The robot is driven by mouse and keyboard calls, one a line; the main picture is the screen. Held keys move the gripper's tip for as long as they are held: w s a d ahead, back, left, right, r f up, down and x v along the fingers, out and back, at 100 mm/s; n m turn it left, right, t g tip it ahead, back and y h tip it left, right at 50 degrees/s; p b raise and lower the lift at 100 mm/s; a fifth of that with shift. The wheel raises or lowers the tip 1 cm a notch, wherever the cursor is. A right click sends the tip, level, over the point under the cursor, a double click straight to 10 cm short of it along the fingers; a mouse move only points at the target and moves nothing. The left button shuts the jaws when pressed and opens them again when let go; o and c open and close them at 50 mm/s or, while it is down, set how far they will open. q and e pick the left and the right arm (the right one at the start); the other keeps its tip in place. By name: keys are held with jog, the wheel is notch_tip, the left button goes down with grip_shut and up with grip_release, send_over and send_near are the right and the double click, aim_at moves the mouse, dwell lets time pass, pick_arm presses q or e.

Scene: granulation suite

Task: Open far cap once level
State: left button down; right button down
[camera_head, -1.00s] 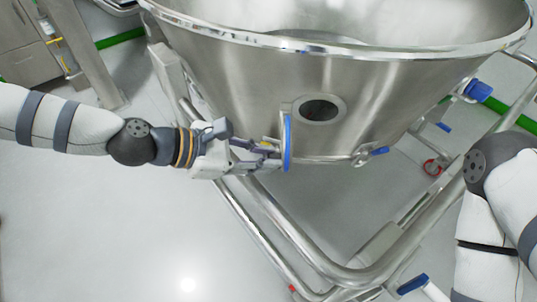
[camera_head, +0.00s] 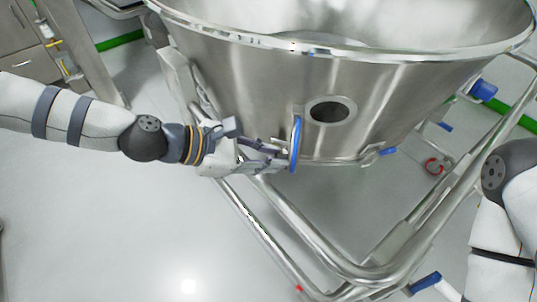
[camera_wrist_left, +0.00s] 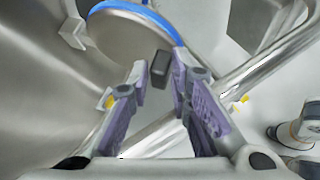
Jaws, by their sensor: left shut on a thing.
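The round cap with a blue rim (camera_head: 296,145) stands nearly edge-on in the head view, swung out to the left of the round port (camera_head: 329,111) in the steel vessel. The port's dark opening is uncovered. My left gripper (camera_head: 283,152) is at the cap's outer side, shut on its small dark handle. In the left wrist view the cap's metal face (camera_wrist_left: 128,36) is ahead, and the dark handle (camera_wrist_left: 160,69) sits between my fingertips (camera_wrist_left: 158,78). My right arm shows at the right edge; its gripper is out of view.
The steel vessel (camera_head: 240,85) fills the upper middle. Its tubular frame (camera_head: 290,215) runs below, with a blue-topped caster (camera_head: 425,283) at the bottom right. Other blue fittings (camera_head: 483,91) are on the right. The floor at lower left is clear.

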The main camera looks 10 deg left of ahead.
pick_arm(q)
jog(key=c, duration=1.6)
grip_release()
jog(key=shift+w+a+r+t, duration=0.25)
jog(key=shift+w+a+t, duration=0.05)
jog(key=shift+w, duration=0.35)
jog(key=shift+c, duration=0.2)
jog(key=shift+o, duration=0.4)
jog(key=shift+f, duration=0.15)
jog(key=shift+f, duration=0.1)
jog(key=v, duration=1.2)
jog(key=shift+d, duration=0.15)
